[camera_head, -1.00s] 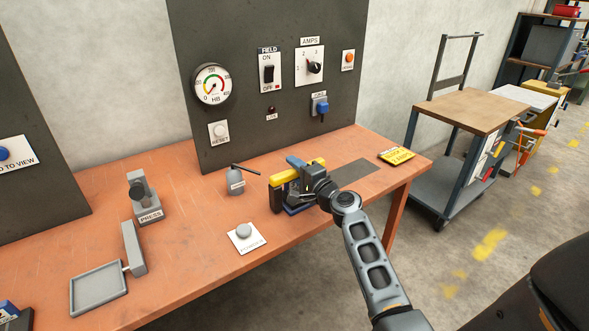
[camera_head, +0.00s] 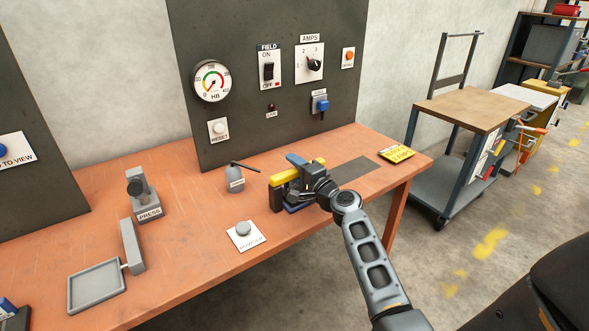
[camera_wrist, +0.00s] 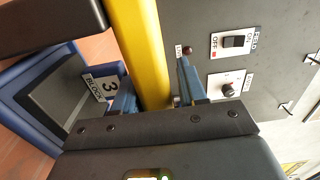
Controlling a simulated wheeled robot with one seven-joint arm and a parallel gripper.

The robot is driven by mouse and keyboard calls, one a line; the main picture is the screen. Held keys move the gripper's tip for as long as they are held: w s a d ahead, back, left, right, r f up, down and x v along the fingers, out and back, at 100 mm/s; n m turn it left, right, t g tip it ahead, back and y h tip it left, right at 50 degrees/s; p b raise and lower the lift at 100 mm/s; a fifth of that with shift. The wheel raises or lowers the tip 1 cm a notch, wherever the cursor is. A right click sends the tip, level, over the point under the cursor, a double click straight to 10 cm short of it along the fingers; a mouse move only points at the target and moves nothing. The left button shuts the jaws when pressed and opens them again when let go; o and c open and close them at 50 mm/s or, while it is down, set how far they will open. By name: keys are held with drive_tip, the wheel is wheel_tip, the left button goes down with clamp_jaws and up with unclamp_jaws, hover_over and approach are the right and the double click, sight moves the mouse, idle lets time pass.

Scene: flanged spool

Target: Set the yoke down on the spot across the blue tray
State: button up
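The yoke (camera_head: 284,177), a yellow bar with dark legs, stands across the blue tray (camera_head: 296,209) on the orange bench. In the wrist view its yellow bar (camera_wrist: 143,50) runs between the two blue fingers of my gripper (camera_wrist: 157,88). The left finger is close against the bar; a gap shows between the bar and the right finger, so the gripper looks open around it. The blue tray (camera_wrist: 22,83) holds a dark block labelled BLOCK 3 (camera_wrist: 62,92). My gripper (camera_head: 303,171) hides part of the yoke and tray. Whether the legs touch the bench is hard to tell.
A dark flat patch (camera_head: 354,169) and a yellow sign (camera_head: 397,153) are to the right. A dark control panel (camera_head: 240,120) rises behind.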

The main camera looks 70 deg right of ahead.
drive_tip(key=o, duration=0.4)
drive_tip(key=shift+f, duration=0.1)
drive_tip(key=shift+c, duration=0.2)
drive_tip(key=shift+f, duration=0.1)
drive_tip(key=shift+s+a+f, duration=0.15)
drive_tip(key=shift+f, duration=0.1)
drive_tip(key=b+v, duration=0.1)
drive_tip(key=v, duration=0.5)
drive_tip(key=shift+s+a+r, duration=0.1)
drive_tip(key=shift+s+r, duration=0.1)
drive_tip(key=shift+s, duration=0.1)
drive_tip(key=shift+s+a+r, duration=0.15)
drive_tip(key=shift+s+a, duration=0.05)
drive_tip(key=shift+s, duration=0.15)
